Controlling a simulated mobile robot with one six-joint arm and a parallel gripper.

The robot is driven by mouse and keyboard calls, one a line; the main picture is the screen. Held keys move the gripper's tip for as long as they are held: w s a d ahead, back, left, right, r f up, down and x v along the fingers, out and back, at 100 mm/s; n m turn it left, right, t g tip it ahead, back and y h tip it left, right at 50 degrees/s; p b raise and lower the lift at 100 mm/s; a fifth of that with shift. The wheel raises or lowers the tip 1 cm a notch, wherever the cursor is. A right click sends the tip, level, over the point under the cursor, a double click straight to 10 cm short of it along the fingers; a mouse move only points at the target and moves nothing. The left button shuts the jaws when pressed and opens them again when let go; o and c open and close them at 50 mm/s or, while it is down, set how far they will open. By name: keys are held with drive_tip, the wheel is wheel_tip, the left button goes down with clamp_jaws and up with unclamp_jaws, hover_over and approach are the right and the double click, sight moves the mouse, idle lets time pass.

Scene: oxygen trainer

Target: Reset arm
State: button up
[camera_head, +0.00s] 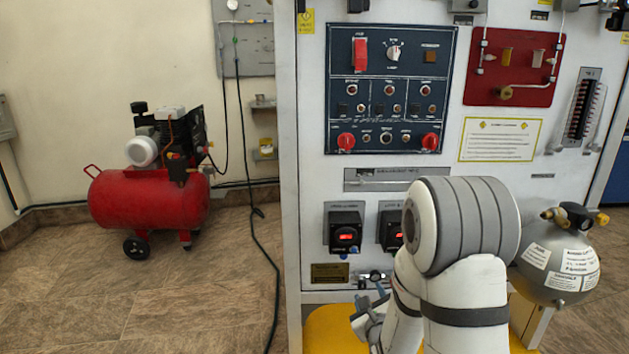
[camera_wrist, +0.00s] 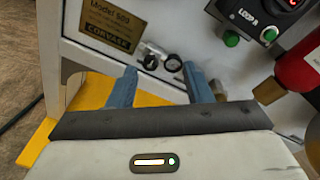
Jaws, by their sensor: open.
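My gripper (camera_wrist: 160,86) shows in the wrist view with its two blue-grey fingers apart and nothing between them. In the head view my white and grey arm stands in front of the cabinet (camera_head: 312,150), and my gripper (camera_head: 372,308) is low near the cabinet's base, partly hidden by my arm. The dark control panel (camera_head: 388,110) with red knobs and switches is above my arm.
A red compressor (camera_head: 150,205) stands on the floor at left, with a black hose (camera_head: 258,270) beside the cabinet. A grey tank (camera_head: 556,258) is right of my arm. A yellow base (camera_wrist: 40,140) lies below. A red cylinder (camera_wrist: 300,68) is close at right.

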drive_tip(key=s+r+n+g+p, duration=0.45)
drive_tip(key=r+n+p, duration=0.4)
drive_tip(key=r, duration=0.35)
drive_tip(key=s+r+n+g+p, duration=0.3)
drive_tip(key=s+r+n+p, duration=0.35)
drive_tip(key=r, duration=0.65)
drive_tip(key=s+r+n+g+p, duration=0.6)
drive_tip(key=s+r+n+p, duration=0.8)
drive_tip(key=s+r+p, duration=0.3)
drive_tip(key=shift+w+v, duration=0.25)
drive_tip(key=shift+v, duration=0.7)
drive_tip(key=shift+s+r, duration=0.1)
